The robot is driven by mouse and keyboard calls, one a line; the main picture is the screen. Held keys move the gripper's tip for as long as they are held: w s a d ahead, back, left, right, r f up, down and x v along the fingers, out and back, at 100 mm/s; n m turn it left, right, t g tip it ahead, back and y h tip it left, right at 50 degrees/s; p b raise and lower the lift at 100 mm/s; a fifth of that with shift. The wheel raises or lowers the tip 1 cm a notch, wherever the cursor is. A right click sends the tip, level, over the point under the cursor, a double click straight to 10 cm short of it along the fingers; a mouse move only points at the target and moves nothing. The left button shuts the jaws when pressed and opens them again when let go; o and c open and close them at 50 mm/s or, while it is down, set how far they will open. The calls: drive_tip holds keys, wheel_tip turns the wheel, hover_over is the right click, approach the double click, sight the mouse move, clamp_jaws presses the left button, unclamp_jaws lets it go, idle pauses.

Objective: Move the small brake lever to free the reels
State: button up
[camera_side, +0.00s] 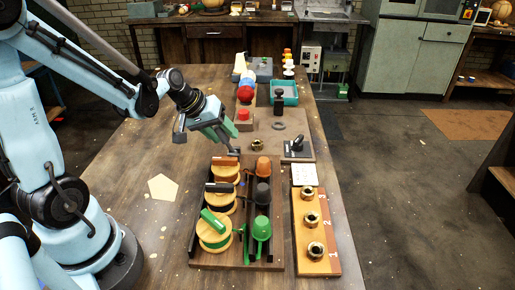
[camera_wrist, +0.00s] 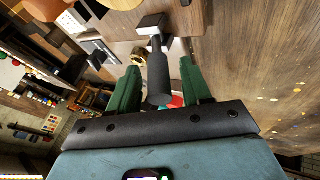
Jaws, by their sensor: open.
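A small dark lever handle (camera_wrist: 157,78) with a pale block at its far end lies between my gripper's green fingers in the wrist view. My gripper (camera_wrist: 160,70) is open, one finger on each side of the handle; I cannot tell whether either touches it. In the side view my gripper (camera_side: 229,146) is low at the far end of the reel rack, at a small dark piece (camera_side: 234,152) that looks like this lever, partly hidden. Wooden reels with orange (camera_side: 226,173), dark (camera_side: 219,198) and green (camera_side: 213,231) windings sit in the rack.
Orange, black and green cups (camera_side: 262,228) stand along the rack's right side. A board with brass rings (camera_side: 315,249) lies to the right. A black-handled device (camera_side: 297,147), a loose brass ring (camera_side: 257,145) and a teal tray (camera_side: 286,92) are farther back. The table's left is mostly clear.

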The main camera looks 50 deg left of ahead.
clamp_jaws()
idle(0.3)
drive_tip(key=shift+w+d, duration=0.15)
drive_tip(key=shift+w+d+r+g+y, duration=0.2)
drive_tip(key=shift+w+d+g+y, duration=0.2)
drive_tip(key=shift+g+y, duration=0.25)
drive_tip(key=shift+w+d+r+m+g+y, duration=0.1)
drive_tip(key=shift+w+d+m+g+y, duration=0.25)
drive_tip(key=shift+g+y, duration=0.3)
drive_tip(key=shift+w+d+m+g+y, duration=0.15)
drive_tip(key=shift+w+d+g+y, duration=0.25)
drive_tip(key=shift+w+g+y, duration=0.15)
drive_tip(key=shift+w+d+g+y, duration=0.4)
drive_tip(key=shift+d+g+y, duration=0.05)
drive_tip(key=shift+g+y, duration=0.3)
drive_tip(key=shift+w+d+f+m+g+y, duration=0.3)
drive_tip(key=shift+w+d+f+g+y, duration=0.15)
drive_tip(key=shift+g+y, duration=0.35)
